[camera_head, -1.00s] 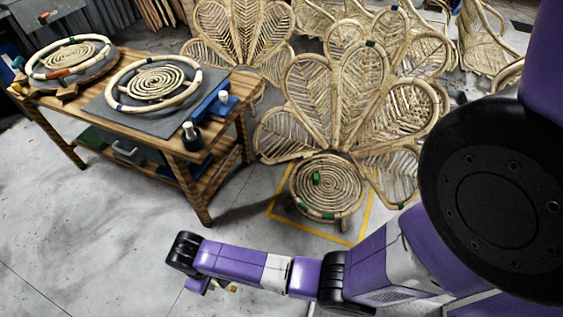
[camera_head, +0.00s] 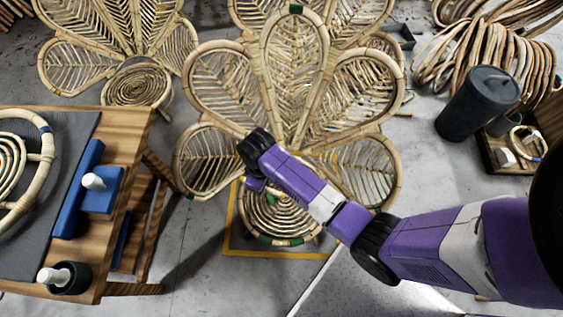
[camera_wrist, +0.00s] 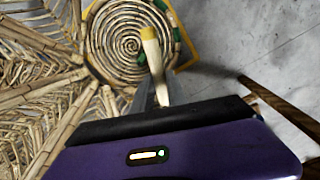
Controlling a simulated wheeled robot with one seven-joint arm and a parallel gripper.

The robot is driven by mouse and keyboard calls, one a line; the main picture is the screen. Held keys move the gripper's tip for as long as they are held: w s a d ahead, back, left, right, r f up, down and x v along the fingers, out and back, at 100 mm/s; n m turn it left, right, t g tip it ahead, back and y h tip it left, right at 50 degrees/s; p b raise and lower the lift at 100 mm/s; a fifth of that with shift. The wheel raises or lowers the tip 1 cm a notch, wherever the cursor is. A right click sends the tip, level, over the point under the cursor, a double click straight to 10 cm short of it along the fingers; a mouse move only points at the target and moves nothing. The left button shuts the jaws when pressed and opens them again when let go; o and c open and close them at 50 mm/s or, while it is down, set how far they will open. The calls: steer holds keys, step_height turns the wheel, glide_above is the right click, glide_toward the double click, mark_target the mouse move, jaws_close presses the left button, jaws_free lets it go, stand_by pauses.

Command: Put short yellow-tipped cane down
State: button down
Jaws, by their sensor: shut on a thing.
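My gripper (camera_wrist: 152,95) is shut on the short yellow-tipped cane (camera_wrist: 153,58), a pale stick with a yellow end (camera_wrist: 148,34), in the wrist view. The cane points away from the gripper toward the spiral rattan seat (camera_wrist: 115,45); I cannot tell the gap between them. In the head view my gripper (camera_head: 255,186) appears in front of the peacock rattan chair (camera_head: 290,85), over its round seat (camera_head: 283,238). The arm hides part of the seat, and the cane cannot be made out there. The seat rim carries green bands.
A wooden workbench (camera_head: 130,130) stands at left, with a blue fixture (camera_head: 85,195), a dark cup holding a white peg (camera_head: 68,278) and a spiral ring (camera_head: 35,205). A yellow floor outline (camera_head: 270,254) surrounds the chair's base. A dark bin (camera_head: 478,103) and rattan coils stand at right.

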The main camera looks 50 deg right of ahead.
steer(key=s+d+f+n+b, duration=0.2)
steer(key=d+f+n+b, duration=0.5)
steer(key=f+b, duration=0.6)
steer(key=s+d+f+n+b, duration=0.3)
steer(key=d+f+n+b, duration=0.3)
steer(key=d+f+b, duration=0.7)
steer(key=a+f+b, duration=0.1)
steer(key=f+b, duration=0.3)
steer(key=f, duration=0.1)
steer(key=a+f+b, duration=0.1)
steer(key=f+b, duration=0.3)
steer(key=f, duration=0.2)
steer(key=a+f+b, duration=0.1)
steer(key=f+b, duration=0.4)
steer(key=f, duration=0.1)
steer(key=shift+w+a, duration=0.1)
steer(key=shift+a, duration=0.1)
steer(key=c, duration=1.3)
jaws_free()
steer(key=shift+f, duration=0.1)
